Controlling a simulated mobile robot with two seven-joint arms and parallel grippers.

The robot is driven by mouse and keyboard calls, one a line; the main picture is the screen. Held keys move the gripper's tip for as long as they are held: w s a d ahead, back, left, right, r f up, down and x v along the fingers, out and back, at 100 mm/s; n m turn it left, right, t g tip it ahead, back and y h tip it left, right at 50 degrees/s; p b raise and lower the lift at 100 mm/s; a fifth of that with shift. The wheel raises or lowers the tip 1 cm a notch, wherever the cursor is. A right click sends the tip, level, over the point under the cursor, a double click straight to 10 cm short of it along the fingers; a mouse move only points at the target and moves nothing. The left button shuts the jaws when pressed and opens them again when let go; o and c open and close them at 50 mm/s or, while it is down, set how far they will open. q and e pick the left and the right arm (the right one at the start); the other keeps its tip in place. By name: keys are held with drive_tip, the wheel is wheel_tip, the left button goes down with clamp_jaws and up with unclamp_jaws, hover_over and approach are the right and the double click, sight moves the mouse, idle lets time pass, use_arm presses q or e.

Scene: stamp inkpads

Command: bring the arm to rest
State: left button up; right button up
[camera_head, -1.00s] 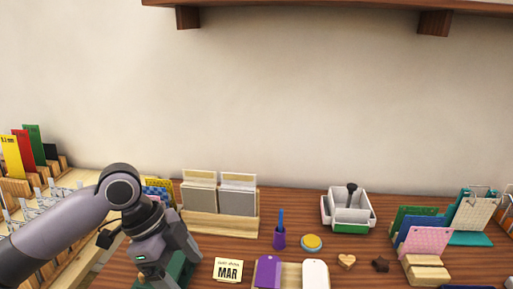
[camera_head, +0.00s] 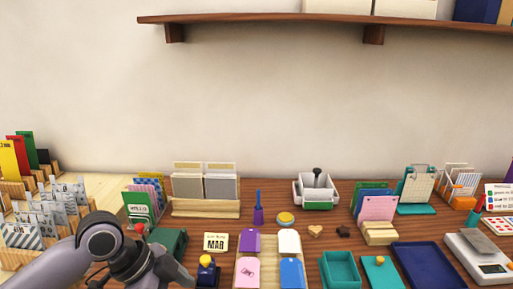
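My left arm comes in from the lower left, and its gripper end (camera_head: 172,272) is low over the left part of the brown table (camera_head: 335,230). The fingertips lie at or below the bottom edge of the picture, so I cannot see whether the gripper is open or shut. A dark green box (camera_head: 168,240) stands just behind the gripper. A stamp with a yellow knob (camera_head: 206,264) stands to its right. My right gripper is not in view.
A wooden tray (camera_head: 265,257) holds purple, white, pink and blue tags. Teal trays (camera_head: 341,270) and a navy tray (camera_head: 428,266) lie right. Card racks (camera_head: 205,207) and a white caddy (camera_head: 316,191) stand behind. A shelf (camera_head: 300,24) hangs above.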

use_arm(q)
wheel_tip(320, 180, down, 11)
drive_tip(key=s+d+n+t+h+p, duration=0.1)
drive_tip(key=d+n+t+p, duration=0.15)
drive_tip(key=n+t, duration=0.45)
drive_tip(key=s+a+f+n+t+y, duration=0.1)
drive_tip(key=s+a+f+n+y, duration=0.1)
drive_tip(key=s, duration=0.4)
drive_tip(key=s+a+f+n+t+y, duration=0.1)
drive_tip(key=s+a+f+n+y, duration=0.1)
drive_tip(key=s+a+f+n, duration=0.2)
drive_tip(key=s+a+n, duration=0.1)
drive_tip(key=s+a, duration=0.1)
drive_tip(key=shift+a+f+t+y, duration=0.3)
drive_tip(key=shift+a+f, duration=0.05)
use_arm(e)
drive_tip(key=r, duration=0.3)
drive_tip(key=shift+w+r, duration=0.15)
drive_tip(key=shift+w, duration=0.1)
use_arm(q)
drive_tip(key=shift+s, duration=0.1)
drive_tip(key=shift+c, duration=0.3)
